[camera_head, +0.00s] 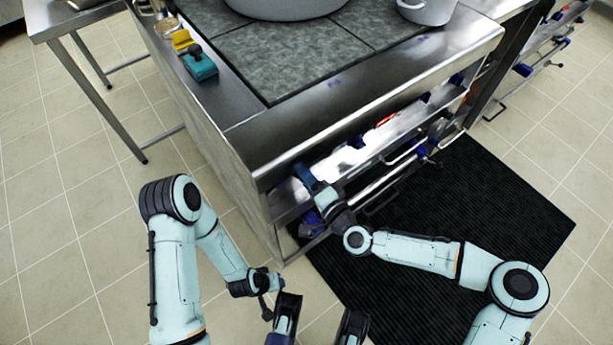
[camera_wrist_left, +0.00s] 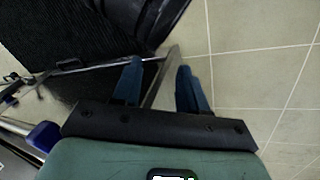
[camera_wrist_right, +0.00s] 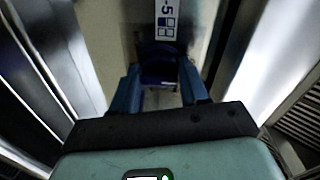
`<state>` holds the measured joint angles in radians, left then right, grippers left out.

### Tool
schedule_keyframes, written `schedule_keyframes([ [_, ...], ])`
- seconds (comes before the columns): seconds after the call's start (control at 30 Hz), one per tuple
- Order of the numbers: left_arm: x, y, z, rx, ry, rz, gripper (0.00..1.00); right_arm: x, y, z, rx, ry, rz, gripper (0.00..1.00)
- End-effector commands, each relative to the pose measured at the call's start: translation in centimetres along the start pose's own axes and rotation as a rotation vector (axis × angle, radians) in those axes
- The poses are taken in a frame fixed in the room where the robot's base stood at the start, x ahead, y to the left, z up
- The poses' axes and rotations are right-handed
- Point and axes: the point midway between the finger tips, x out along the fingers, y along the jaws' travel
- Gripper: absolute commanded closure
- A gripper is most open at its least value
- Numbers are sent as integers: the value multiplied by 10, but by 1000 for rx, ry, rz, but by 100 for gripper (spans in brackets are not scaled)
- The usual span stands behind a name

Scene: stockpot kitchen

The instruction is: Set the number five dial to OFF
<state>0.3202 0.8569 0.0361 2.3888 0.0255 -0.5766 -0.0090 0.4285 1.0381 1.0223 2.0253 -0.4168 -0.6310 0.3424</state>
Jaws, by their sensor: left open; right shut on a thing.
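The number five dial (camera_wrist_right: 158,60) is a dark blue knob on the steel front panel, below a white label reading 5 with small squares. My right gripper (camera_wrist_right: 159,76) has its blue fingers on either side of it and is shut on it. In the head view the right gripper (camera_head: 308,183) is at the near left end of the stove front and hides the dial. I cannot tell the dial's setting. My left gripper (camera_wrist_left: 157,75) is open and empty, over the floor away from the panel.
More blue dials (camera_head: 355,141) line the panel to the right, with a red mark (camera_head: 387,119) among them. Handles (camera_head: 405,150) run below, above a black mat (camera_head: 470,210). A large pot (camera_head: 285,8) and a smaller pot (camera_head: 428,10) stand on the stove.

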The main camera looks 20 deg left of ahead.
Motion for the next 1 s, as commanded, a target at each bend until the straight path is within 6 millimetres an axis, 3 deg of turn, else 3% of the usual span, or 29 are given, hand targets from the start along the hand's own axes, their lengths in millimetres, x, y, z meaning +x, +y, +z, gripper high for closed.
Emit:
schedule_keyframes([
  [0.27,0,0,0,0,1,0,57,1,-4,-2,-8,5,-7,86],
  [0.3,0,0,0,0,1,0,57,1,-4,-2,-8,5,-7,46],
  [0.37,0,0,0,0,1,0,57,1,-4,-2,-7,5,-7,32],
  [0.73,-2,0,1,0,-3,0,57,-6,-1,-1,-2,2,-1,32],
  [0.87,-6,2,6,2,-16,1,57,-25,-2,-2,-3,1,0,32],
  [1.0,-13,4,14,4,-42,3,57,-57,-2,-2,-3,4,1,32],
])
